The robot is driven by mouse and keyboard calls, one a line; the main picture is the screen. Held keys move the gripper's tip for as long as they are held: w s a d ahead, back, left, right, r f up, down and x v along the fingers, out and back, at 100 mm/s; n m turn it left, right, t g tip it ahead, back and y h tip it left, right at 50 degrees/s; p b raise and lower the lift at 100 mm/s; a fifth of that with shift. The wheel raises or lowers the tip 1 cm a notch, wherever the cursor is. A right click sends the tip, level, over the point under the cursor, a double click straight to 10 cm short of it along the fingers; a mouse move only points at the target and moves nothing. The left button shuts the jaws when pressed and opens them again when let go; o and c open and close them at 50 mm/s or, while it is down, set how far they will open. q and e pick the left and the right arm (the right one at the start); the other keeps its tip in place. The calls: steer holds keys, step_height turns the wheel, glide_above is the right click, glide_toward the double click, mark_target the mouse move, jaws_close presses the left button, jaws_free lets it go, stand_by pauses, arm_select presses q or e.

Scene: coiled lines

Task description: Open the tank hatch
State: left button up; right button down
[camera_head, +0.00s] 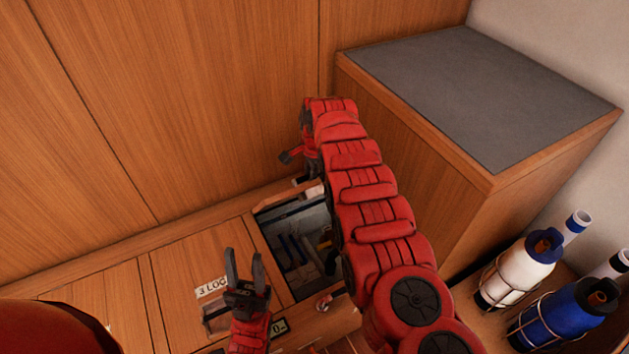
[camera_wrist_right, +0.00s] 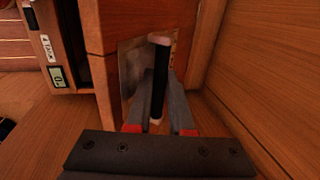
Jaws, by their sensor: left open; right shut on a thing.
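In the head view a hatch opening (camera_head: 268,217) in the wooden bench top is uncovered, and blue and dark items show inside. In the right wrist view a wooden panel (camera_wrist_right: 112,65), likely the hatch lid, carries a metal plate and a black bar handle (camera_wrist_right: 160,75) with pale ends. My right gripper (camera_wrist_right: 162,112) is shut on this handle. In the head view my right arm reaches over the opening's right side and its fingertips are hidden. My left gripper (camera_head: 244,258) is open and empty, left of the opening, above a panel labelled "3 LOC".
A tall wooden cabinet (camera_head: 430,130) with a grey top (camera_head: 480,95) stands right of the opening. A white bottle (camera_head: 520,268) and a blue bottle (camera_head: 570,315) stand in wire holders at lower right. A wooden wall (camera_head: 190,100) closes the back.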

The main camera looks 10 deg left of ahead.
steer(key=shift+s+f, duration=0.2)
stand_by(0.3)
steer(key=c, duration=0.8)
jaws_free()
steer(key=shift+w+f, duration=0.1)
steer(key=shift+w, duration=0.1)
steer(key=shift+r, duration=0.25)
